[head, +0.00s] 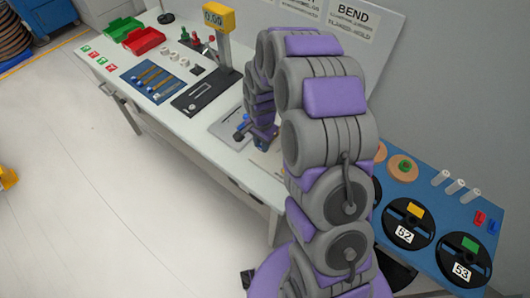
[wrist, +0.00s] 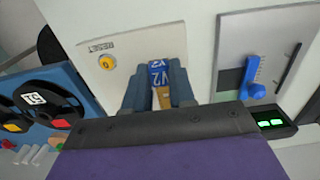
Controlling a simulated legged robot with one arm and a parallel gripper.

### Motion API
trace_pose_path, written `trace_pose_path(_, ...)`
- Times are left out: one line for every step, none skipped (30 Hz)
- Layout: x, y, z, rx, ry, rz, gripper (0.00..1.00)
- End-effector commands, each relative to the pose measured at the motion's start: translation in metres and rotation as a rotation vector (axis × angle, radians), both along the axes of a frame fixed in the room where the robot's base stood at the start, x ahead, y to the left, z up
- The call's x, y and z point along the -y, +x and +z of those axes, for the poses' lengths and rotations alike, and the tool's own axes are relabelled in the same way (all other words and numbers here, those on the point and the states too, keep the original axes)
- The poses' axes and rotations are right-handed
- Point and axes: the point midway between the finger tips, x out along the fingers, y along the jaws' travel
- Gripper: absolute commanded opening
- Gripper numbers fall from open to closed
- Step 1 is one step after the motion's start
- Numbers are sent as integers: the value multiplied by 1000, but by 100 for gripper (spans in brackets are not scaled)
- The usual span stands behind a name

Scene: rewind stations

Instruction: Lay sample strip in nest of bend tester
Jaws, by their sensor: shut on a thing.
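My gripper (wrist: 160,76) is shut on the sample strip (wrist: 158,67), which has a blue end marked V2 and a tan part between the fingers. The strip is over a pale beige plate (wrist: 95,45) lettered RESET, with a round yellow-orange button (wrist: 107,62); I cannot tell whether it touches. In the wrist view a grey plate with a blue lever or clamp (wrist: 257,80) and a dark slot stands to the right. I cannot tell which plate carries the nest. In the head view my gripper (head: 264,132) is low at the bench, partly hidden by my arm, below the BEND sign (head: 352,14).
The white bench (head: 180,125) carries a blue tool mat (head: 152,82), a black device (head: 205,92), a yellow-headed gauge (head: 218,18), and red and green trays (head: 143,40). A blue table (head: 440,205) with black reels stands at right.

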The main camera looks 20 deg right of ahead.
Motion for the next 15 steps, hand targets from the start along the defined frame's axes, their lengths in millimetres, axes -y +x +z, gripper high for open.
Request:
trace_pose_path(1,-1,-13,-5,1,-1,0)
trace_pose_path(2,-1,-18,-5,1,-1,0)
trace_pose_path(3,-2,-23,-5,4,-1,0)
trace_pose_path(4,-1,-26,-4,5,-1,0)
trace_pose_path(5,-1,-29,-3,5,-1,0)
trace_pose_path(6,-1,-32,-1,5,0,0)
trace_pose_path(6,-1,-34,-1,6,0,0)
trace_pose_path(6,-1,-37,0,5,0,0)
trace_pose_path(5,-1,-41,-1,4,1,0)
trace_pose_path(4,-1,-45,-1,4,1,0)
trace_pose_path(4,-1,-49,-2,4,1,0)
trace_pose_path(2,-1,-55,-3,2,0,0)
trace_pose_path(2,-1,-60,-3,1,0,0)
trace_pose_path(2,-1,-63,-4,1,1,0)
trace_pose_path(1,-1,-67,-4,0,2,0)
